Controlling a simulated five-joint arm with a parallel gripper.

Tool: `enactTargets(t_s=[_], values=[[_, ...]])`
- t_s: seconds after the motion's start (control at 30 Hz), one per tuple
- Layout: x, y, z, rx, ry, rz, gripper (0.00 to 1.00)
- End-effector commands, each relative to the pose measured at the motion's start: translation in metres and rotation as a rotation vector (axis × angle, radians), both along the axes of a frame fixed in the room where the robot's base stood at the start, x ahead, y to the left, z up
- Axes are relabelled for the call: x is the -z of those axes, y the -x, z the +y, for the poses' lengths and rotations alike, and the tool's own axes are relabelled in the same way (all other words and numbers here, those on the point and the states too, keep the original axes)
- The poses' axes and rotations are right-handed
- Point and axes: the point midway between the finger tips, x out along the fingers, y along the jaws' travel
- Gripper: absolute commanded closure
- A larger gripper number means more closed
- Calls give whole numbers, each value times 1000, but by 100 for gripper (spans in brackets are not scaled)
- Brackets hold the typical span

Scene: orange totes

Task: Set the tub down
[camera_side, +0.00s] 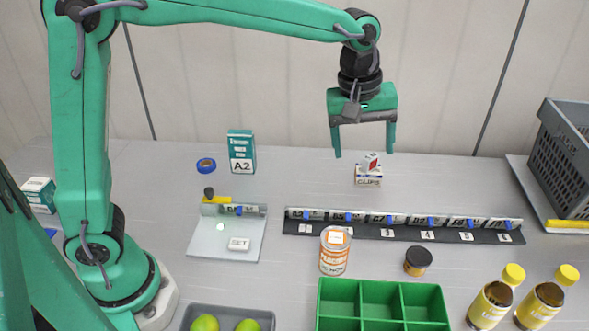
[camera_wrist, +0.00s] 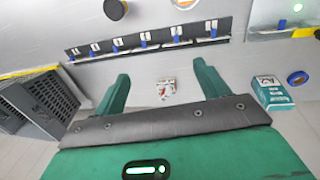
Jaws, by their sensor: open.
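A small white tub marked CLIPS (camera_side: 368,178), with a red and white top, stands on the grey table near the back. It also shows in the wrist view (camera_wrist: 167,91), between my fingers. My gripper (camera_side: 364,154) is open and empty, pointing down with its fingertips around or just above the tub's top. In the wrist view my gripper (camera_wrist: 163,74) has its two green fingers wide apart, with a gap on each side of the tub. I see no contact.
A black strip of numbered slots (camera_side: 400,232) lies in front. Nearby stand an orange-white can (camera_side: 335,251), a dark-lidded jar (camera_side: 417,262), a green divided tray (camera_side: 340,295) and two yellow-capped bottles (camera_side: 492,300). An A2 box (camera_side: 241,152) stands left, a grey crate (camera_side: 560,150) right.

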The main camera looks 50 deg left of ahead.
Motion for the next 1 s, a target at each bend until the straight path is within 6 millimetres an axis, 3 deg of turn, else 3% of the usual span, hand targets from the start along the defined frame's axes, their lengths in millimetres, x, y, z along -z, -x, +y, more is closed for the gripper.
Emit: enactTargets(t_s=[0.2,0.47,0.73,1.0], values=[[-22,38,44,139,-24,-71,26],[-32,87,87,307,-75,-154,26],[-27,141,122,480,-152,-233,26],[-8,191,148,641,-249,-299,26]])
